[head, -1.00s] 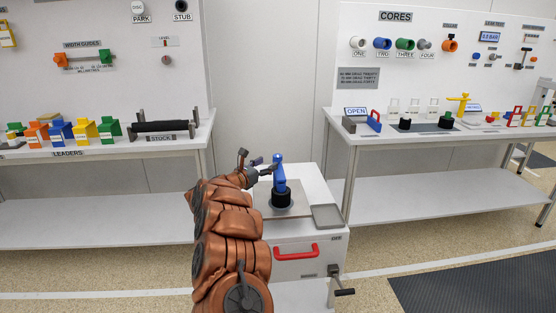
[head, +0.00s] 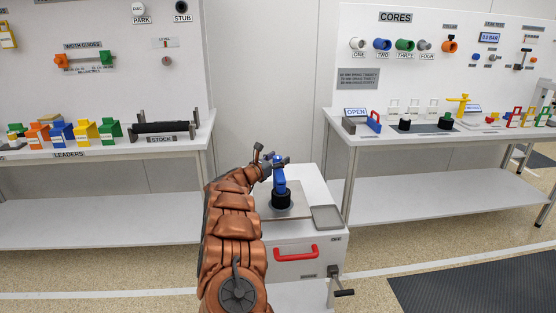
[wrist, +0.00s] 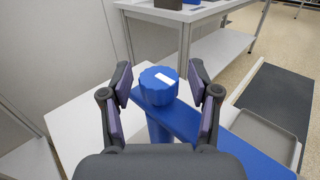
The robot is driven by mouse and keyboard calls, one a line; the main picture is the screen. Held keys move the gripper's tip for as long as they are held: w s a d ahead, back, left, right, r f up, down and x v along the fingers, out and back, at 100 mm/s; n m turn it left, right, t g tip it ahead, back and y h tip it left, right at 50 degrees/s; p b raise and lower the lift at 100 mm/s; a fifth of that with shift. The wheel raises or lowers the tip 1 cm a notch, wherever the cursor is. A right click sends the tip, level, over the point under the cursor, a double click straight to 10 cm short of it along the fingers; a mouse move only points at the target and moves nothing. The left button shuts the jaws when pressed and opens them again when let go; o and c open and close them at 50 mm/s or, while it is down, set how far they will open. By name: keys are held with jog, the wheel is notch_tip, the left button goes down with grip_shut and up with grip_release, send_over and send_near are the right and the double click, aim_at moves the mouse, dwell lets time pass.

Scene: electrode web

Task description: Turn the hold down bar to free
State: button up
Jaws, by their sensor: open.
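The blue hold down bar (head: 280,182) stands above a black round base (head: 281,199) on the small white cabinet. In the wrist view, its round blue knob (wrist: 158,86) has ridged sides and a white mark on top. A flat blue arm (wrist: 205,125) runs from the knob toward the lower right. My gripper (wrist: 160,74) is open, with one finger on each side of the knob and small gaps between. In the head view, my gripper (head: 270,163) is at the top of the bar and partly hides it.
The white cabinet (head: 310,245) has a red handle (head: 296,252), a crank (head: 340,285) and a grey tray (head: 326,217) on its right. A left bench (head: 180,147) and a right bench (head: 345,139) with several coloured parts stand behind.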

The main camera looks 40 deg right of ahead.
grip_shut()
dwell(0.4)
